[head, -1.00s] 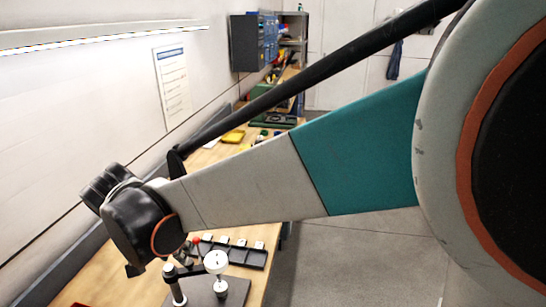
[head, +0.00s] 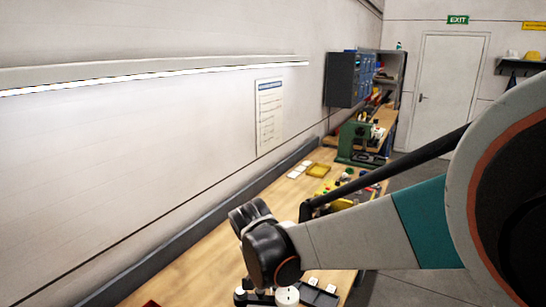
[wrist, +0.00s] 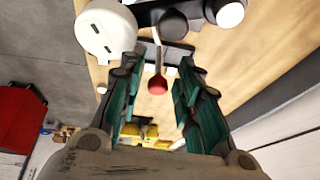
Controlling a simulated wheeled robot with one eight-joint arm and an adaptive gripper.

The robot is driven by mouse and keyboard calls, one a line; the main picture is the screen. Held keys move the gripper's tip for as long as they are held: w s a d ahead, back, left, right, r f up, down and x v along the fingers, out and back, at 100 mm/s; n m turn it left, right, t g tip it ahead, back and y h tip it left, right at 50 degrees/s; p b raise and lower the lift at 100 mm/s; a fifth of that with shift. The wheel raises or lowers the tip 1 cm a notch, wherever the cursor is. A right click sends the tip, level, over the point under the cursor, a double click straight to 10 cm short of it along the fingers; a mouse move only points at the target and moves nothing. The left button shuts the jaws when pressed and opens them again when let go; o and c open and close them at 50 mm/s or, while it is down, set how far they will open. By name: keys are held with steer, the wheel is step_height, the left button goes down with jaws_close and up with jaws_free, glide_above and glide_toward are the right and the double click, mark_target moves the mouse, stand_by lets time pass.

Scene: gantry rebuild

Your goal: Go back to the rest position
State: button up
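My gripper (wrist: 158,68) shows in the wrist view with its two teal-padded fingers apart and nothing clearly between them. A red-tipped stem (wrist: 157,85) shows in the gap, and it appears to lie beyond the fingers; contact cannot be told. In the head view my arm reaches in from the right, and the fingers are hidden below my dark wrist. A white round dial (head: 287,297) stands just below the wrist; a white disc (wrist: 105,30) also shows near the fingertips in the wrist view.
The wooden bench (head: 190,270) runs along the left wall. A black tray (head: 318,295) lies right of the dial. Grey floor is open right of the bench. A red object (wrist: 20,118) shows in the wrist view.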

steer(key=w+d+r+m+t+y, duration=0.1)
steer(key=w+d+r, duration=0.4)
steer(key=w+d, duration=0.3)
steer(key=s+d+r+t+b, duration=0.1)
steer(key=s+d+r+b, duration=0.2)
steer(key=d, duration=0.5)
steer(key=s+d+f+n+b, duration=0.1)
steer(key=s+f+n, duration=0.1)
steer(key=s, duration=0.6)
steer(key=s+d+f+n+b, duration=0.2)
steer(key=s, duration=0.7)
steer(key=s+d+f+n+b, duration=0.1)
steer(key=s+f+n, duration=0.1)
steer(key=s, duration=0.7)
steer(key=shift+s+d+f+n+t+b, duration=0.2)
steer(key=shift+d+n+t+b, duration=0.15)
steer(key=shift+n, duration=0.25)
